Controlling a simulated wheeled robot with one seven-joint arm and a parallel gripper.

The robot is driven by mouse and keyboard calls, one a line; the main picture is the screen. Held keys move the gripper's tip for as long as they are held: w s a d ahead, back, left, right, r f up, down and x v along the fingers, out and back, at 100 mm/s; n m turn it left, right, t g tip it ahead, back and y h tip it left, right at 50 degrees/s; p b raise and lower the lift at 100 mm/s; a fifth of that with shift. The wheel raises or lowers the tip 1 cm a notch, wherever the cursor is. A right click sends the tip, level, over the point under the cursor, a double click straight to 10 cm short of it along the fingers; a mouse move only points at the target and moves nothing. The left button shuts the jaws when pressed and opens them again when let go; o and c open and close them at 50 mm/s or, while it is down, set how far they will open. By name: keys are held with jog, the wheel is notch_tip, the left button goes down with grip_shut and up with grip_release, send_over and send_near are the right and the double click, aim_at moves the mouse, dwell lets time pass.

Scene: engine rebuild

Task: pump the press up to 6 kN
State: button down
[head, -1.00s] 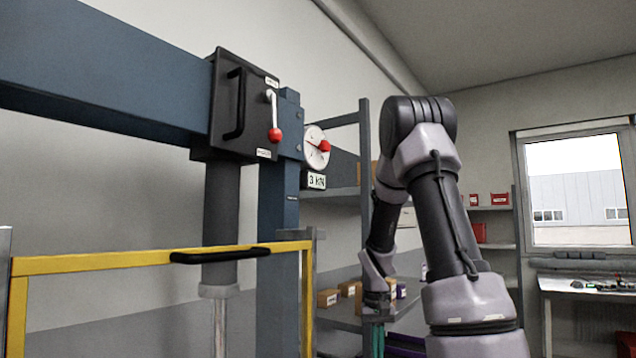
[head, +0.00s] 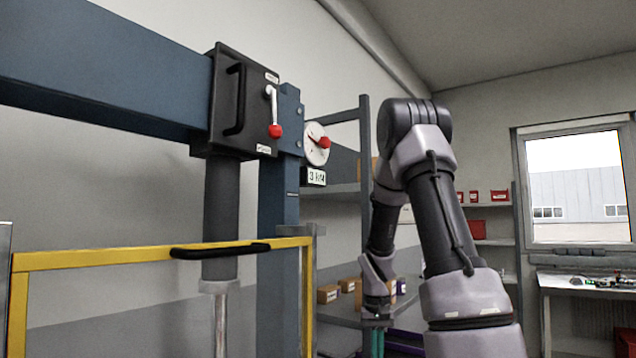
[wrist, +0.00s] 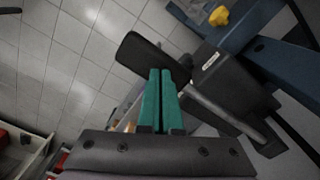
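The press has a blue frame (head: 100,75) with a black box (head: 226,135) carrying a red-knobbed lever (head: 275,130), in the head view. A round white gauge (head: 315,150) with a red pointer hangs beside it, above a readout (head: 315,177) of 3 kN. In the wrist view a bar with a black grip (wrist: 140,55) and metal rod (wrist: 225,108) runs just beyond my fingertips. My gripper (wrist: 160,75) has green fingers pressed close together, their tips overlapping the grip in the picture. I cannot tell whether they touch it. In the head view my gripper (head: 373,340) is low and cut off by the frame's lower edge.
A yellow guard (head: 90,259) with a black handle (head: 220,250) stands in front of the press. A shelf with cardboard boxes (head: 328,293) is behind my arm. A workbench (head: 590,287) stands under the window at right. The wrist view shows tiled floor (wrist: 75,45).

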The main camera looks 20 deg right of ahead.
jog(key=shift+f, duration=0.2)
dwell(0.4)
jog(key=shift+f, duration=1.05)
dwell(0.4)
jog(key=shift+f, duration=1)
dwell(0.5)
jog(key=shift+f, duration=0.4)
